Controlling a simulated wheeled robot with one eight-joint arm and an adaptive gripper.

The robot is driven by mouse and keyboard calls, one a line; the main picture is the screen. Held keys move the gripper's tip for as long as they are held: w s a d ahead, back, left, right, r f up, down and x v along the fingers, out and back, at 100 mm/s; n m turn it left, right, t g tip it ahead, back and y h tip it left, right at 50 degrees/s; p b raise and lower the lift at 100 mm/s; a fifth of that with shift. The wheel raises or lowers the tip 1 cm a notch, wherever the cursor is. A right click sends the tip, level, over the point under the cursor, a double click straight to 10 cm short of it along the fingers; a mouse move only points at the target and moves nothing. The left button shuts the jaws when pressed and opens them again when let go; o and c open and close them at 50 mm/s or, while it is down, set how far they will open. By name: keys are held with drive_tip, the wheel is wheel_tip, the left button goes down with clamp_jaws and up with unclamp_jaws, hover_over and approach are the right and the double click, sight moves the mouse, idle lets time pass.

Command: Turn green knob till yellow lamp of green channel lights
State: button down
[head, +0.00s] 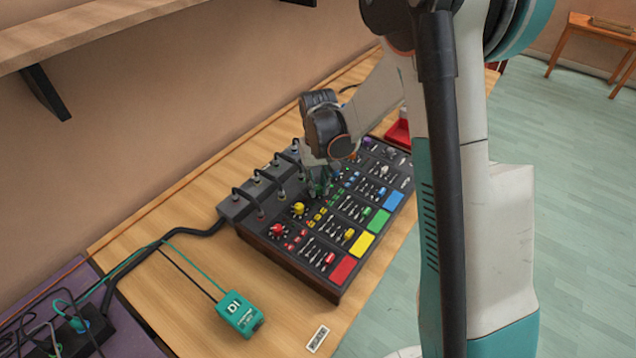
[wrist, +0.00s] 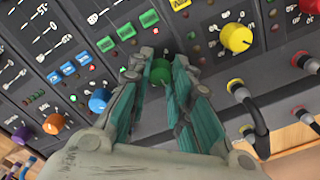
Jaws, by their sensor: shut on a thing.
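The green knob (wrist: 160,72) sits on the black mixer panel between the fingertips of my gripper (wrist: 158,66) in the wrist view. My gripper is shut on the knob, with one teal-padded finger on each side of it. In the head view my gripper (head: 321,186) reaches down onto the mixer (head: 290,262), and the green knob is mostly hidden there. Green buttons (wrist: 127,31) lie just above the knob in the wrist view. The lamps of the green channel are too small and partly covered by the fingers, so I cannot tell whether a yellow one is lit.
A yellow knob (wrist: 237,38) stands right of the green one, a blue knob (wrist: 99,100) and an orange knob (wrist: 54,124) left. Cables (wrist: 252,118) plug in close to my gripper. A teal box (head: 239,314) lies on the wooden table, left of the mixer.

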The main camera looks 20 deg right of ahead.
sight(318, 186)
drive_tip(key=shift+m, duration=2.8)
drive_tip(key=c, duration=1.4)
unclamp_jaws()
wheel_tip(318, 186, up, 12)
